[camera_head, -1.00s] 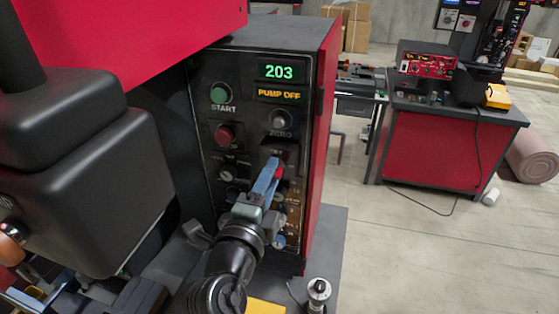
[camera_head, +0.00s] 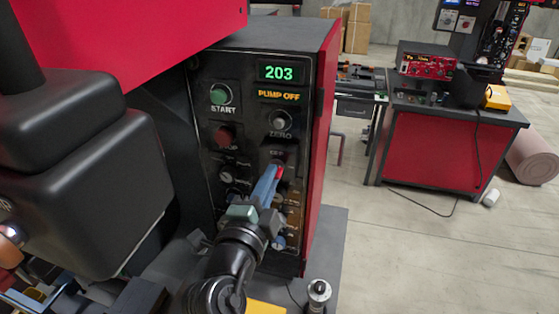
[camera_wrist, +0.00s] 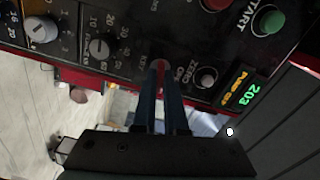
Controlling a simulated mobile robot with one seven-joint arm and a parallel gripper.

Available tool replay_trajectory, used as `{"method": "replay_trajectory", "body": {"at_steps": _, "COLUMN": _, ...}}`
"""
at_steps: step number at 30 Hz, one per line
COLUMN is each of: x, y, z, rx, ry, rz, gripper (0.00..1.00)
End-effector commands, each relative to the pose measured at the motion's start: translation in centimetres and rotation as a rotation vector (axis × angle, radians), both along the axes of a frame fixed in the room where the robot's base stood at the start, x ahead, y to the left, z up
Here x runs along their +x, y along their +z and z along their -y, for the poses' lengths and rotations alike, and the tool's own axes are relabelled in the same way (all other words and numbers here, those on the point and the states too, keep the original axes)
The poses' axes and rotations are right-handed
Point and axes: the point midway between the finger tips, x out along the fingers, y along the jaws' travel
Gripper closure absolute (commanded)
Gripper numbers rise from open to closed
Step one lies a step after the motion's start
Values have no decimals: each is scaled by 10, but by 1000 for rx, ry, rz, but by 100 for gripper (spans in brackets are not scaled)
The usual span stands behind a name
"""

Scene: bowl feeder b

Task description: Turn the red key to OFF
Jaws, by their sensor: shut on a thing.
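The red key (camera_head: 279,172) is on the black control panel (camera_head: 207,152), below the ZERO knob. My gripper (camera_head: 273,177) reaches the panel from below and in front, and its blue fingers are shut on the red key. In the wrist view the fingertips (camera_wrist: 164,72) close around the key (camera_wrist: 160,66), and most of it is hidden between them. The key's exact angle and its position labels cannot be read. The green display (camera_head: 279,72) reads 203, and the amber display (camera_head: 281,96) under it reads PUMP OFF.
A green START button (camera_head: 220,95), a red button (camera_head: 224,136) and the ZERO knob (camera_head: 280,121) sit close around the key. More dials are below. A large black housing (camera_head: 85,170) stands at the left. A red workbench (camera_head: 440,150) stands to the right, with open floor between.

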Motion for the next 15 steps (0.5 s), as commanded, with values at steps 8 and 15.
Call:
{"method": "replay_trajectory", "body": {"at_steps": 8, "x": 0, "y": 0, "z": -1, "rx": -185, "ry": 1, "rz": -61, "gripper": 100}}
{"method": "replay_trajectory", "body": {"at_steps": 15, "x": 0, "y": -1, "z": -1, "rx": -188, "ry": 1, "rz": -62, "gripper": 100}}
